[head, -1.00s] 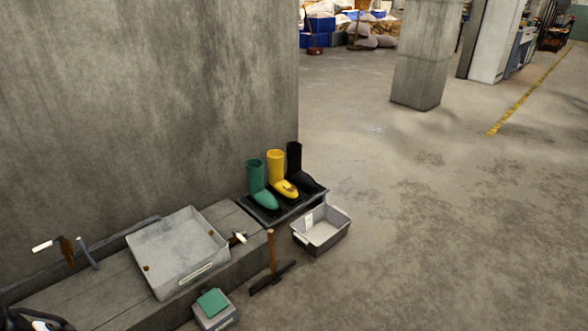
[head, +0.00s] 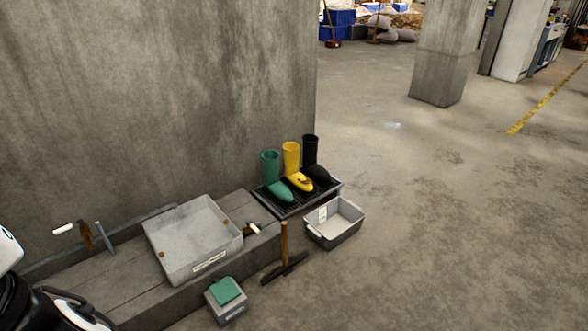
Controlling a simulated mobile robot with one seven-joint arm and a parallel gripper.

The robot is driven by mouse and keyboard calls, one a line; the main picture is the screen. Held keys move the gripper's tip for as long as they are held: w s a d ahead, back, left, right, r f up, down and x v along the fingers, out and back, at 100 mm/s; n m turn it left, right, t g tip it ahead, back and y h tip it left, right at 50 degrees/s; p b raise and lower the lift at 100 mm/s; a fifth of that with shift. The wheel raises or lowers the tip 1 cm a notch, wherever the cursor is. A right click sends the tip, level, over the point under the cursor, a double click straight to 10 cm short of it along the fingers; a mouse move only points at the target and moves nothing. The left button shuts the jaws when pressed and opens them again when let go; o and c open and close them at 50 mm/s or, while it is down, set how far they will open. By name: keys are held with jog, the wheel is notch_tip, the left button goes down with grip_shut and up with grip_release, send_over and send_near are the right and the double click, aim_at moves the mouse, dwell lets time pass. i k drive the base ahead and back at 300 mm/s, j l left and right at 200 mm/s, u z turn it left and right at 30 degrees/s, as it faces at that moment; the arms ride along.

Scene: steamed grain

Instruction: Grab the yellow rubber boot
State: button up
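The yellow rubber boot (head: 291,160) stands upright on a dark rack (head: 326,192), with its toe toward the lower right. A brown patch shows on its toe. A green boot (head: 271,167) stands to its left and a black boot (head: 311,152) to its right, both close beside it. Part of my arm shows at the lower left edge, far from the boots. My gripper's fingers are not in view.
A grey tray (head: 163,243) sits on a low concrete ledge (head: 120,283) along the wall. A grey bin (head: 337,236), a wooden-handled tool (head: 285,243) and a small box with a green top (head: 227,307) stand on the floor before it. The floor at right is clear.

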aim_at(300, 183)
jog(key=i+l+z, duration=0.15)
jog(key=i+z, duration=0.15)
jog(key=i+l+z, duration=0.1)
jog(key=i+z, duration=0.25)
jog(key=i+l+z, duration=0.15)
jog(key=i+z, duration=0.7)
jog(key=i+j+z, duration=0.2)
jog(key=i, duration=1.15)
jog(key=i+l+u, duration=0.1)
jog(key=i, duration=0.55)
jog(key=i+l+u, duration=0.1)
jog(key=i, duration=0.5)
jog(key=i+u, duration=0.85)
jog(key=i, duration=0.2)
jog(key=i+u, duration=0.5)
jog(key=i+l+u, duration=0.1)
jog(key=i+u, duration=0.55)
jog(key=u, duration=0.2)
jog(key=i+j+u, duration=0.1)
jog(key=u, duration=0.3)
jog(key=i+l+u, duration=0.1)
jog(key=i+u, duration=0.15)
jog(key=u, duration=0.15)
